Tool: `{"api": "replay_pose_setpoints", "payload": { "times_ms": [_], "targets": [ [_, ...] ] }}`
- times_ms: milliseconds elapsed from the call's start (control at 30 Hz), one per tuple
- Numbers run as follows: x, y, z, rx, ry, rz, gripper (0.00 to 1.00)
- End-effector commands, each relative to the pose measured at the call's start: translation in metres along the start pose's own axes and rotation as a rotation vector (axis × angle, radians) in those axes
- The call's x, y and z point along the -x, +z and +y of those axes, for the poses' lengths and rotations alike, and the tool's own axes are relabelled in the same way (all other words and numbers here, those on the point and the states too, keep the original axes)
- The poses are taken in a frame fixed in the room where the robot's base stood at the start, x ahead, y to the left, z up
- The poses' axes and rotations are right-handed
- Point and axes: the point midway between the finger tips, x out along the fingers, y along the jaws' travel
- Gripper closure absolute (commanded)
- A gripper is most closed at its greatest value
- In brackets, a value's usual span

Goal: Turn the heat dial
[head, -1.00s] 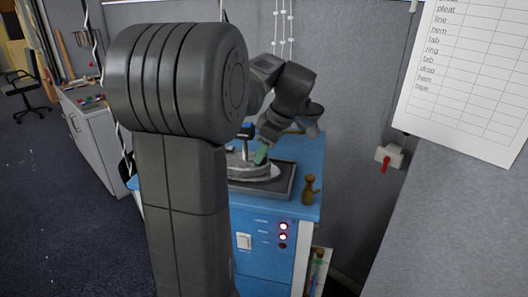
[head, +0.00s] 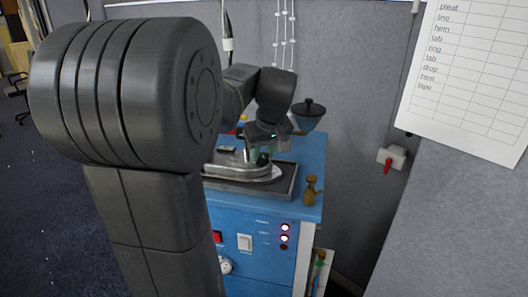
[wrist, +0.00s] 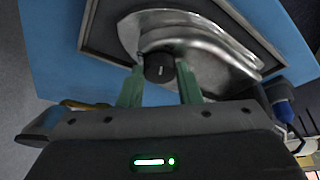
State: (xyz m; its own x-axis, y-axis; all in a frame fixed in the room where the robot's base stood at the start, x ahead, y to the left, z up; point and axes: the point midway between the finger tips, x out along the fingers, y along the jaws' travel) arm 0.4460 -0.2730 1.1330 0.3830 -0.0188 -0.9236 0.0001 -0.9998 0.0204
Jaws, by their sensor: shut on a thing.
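A silver iron (head: 240,172) lies in a dark-rimmed tray (head: 284,190) on a blue cabinet top. The iron also fills the top of the wrist view (wrist: 205,37). A round black dial (wrist: 160,67) with a small pale mark stands on the iron. My gripper (wrist: 160,70) has its green fingers on either side of the dial, shut on it. In the head view my gripper (head: 262,153) is over the iron, and my own arm hides part of the iron and cabinet.
A brown bottle-shaped object (head: 311,190) stands right of the tray. The cabinet front (head: 262,262) has red lights (head: 284,238), a white switch (head: 245,242) and a white round knob (head: 225,265). A dark-topped bowl-like object (head: 308,114) shows behind the gripper.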

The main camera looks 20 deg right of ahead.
Motion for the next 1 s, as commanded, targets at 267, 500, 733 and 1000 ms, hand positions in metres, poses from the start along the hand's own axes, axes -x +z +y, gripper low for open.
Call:
{"api": "replay_pose_setpoints", "payload": {
  "times_ms": [267, 500, 733, 1000],
  "targets": [
    [0.0009, -0.0007, -0.0003, -0.038, 0.018, 0.000, 0.92],
    [0.0008, -0.0006, -0.0002, -0.041, 0.018, 0.000, 0.92],
    [0.0006, -0.0005, -0.0003, -0.040, 0.018, -0.001, 0.47],
    [0.0005, -0.0002, -0.0003, -0.040, 0.017, -0.001, 0.47]
  ]
}}
